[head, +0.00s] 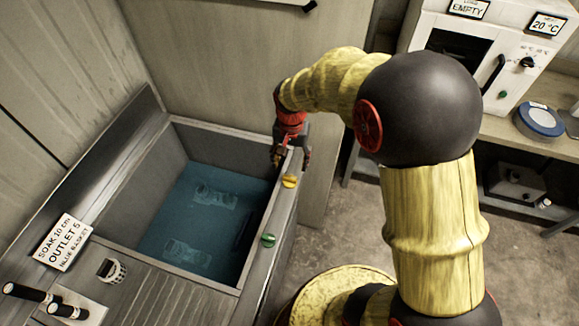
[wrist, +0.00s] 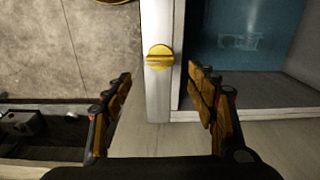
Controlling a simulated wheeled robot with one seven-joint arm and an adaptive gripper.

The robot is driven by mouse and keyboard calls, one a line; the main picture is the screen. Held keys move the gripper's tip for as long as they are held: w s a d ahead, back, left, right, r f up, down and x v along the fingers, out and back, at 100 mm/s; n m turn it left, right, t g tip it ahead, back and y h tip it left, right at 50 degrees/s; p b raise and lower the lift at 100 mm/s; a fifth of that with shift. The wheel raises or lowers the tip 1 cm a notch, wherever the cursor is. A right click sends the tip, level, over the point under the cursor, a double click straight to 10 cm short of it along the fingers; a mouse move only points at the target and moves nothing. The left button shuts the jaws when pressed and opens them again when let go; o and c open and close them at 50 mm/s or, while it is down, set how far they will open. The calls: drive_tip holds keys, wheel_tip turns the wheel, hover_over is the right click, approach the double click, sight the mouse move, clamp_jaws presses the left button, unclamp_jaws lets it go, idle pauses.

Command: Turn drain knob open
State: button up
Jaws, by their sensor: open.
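A yellow knob (head: 289,181) sits on the right rim of the sunken water tank (head: 283,205). A green knob (head: 268,240) sits farther along the same rim, toward the camera. I see no label showing which knob is the drain. In the wrist view, the yellow knob (wrist: 159,56) is round, with a raised ridge running left to right. My gripper (head: 290,158) is open and empty above the rim, close to the yellow knob. In the wrist view, my gripper's fingers (wrist: 158,84) stand on either side of the rim, with the yellow knob just beyond the tips, apparently untouched.
Blue water with faint submerged shapes fills the tank. A white oven-like unit (head: 480,60) and blue-lidded tin (head: 540,120) stand on a bench at right.

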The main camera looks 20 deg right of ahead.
sight(290, 177)
drive_tip(key=shift+w+f, duration=0.2)
drive_tip(key=shift+f, duration=0.8)
wheel_tip(290, 177, down, 8)
drive_tip(key=shift+r+b, duration=0.15)
drive_tip(key=shift+b, duration=0.25)
drive_tip(key=shift+c, duration=0.6)
drive_tip(key=c, duration=1.1)
